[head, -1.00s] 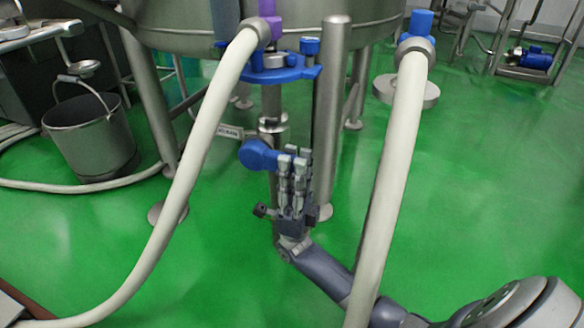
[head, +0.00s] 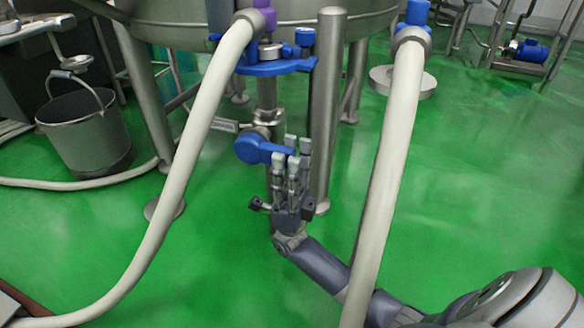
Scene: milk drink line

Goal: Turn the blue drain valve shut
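The blue drain valve (head: 252,149) is on a steel pipe under the tank. Its blue lever points right, roughly level. My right gripper (head: 292,152) is just right of it with fingers upward. Its grey fingertips stand apart, and the lever's end shows between or behind them. I cannot tell whether they touch it. The gripper looks open. My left gripper is not in view.
A thick white hose (head: 205,138) hangs left of the valve, and another (head: 391,160) crosses in front of my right arm. A steel leg (head: 326,100) stands close behind the gripper. A metal bucket (head: 85,135) is at left. Green floor lies open at right.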

